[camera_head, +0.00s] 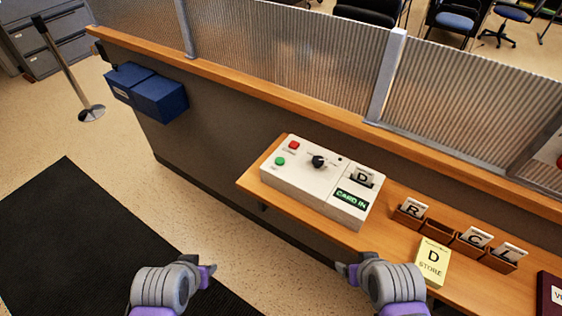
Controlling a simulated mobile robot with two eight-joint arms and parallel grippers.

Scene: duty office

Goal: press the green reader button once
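The card reader (315,185) is a white box on the wooden counter shelf. Its green button (280,161) is at the left end of the top face, nearer me than the red button (294,146). A black knob (319,162) sits to the right of the buttons. A card marked D (364,176) stands in the reader's slot, and the green display (352,199) reads CARD IN. My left gripper (209,272) is at the bottom left, off the shelf. My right gripper (346,270) is at the bottom, below the reader. Both are apart from the reader; their finger gaps cannot be made out.
Card holders with cards R (413,209), C (476,237) and L (509,252) line the shelf at right. A yellow D STORE card (432,262) lies in front. A ribbed glass screen (290,55) stands behind the shelf. Blue boxes (160,99) hang at left.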

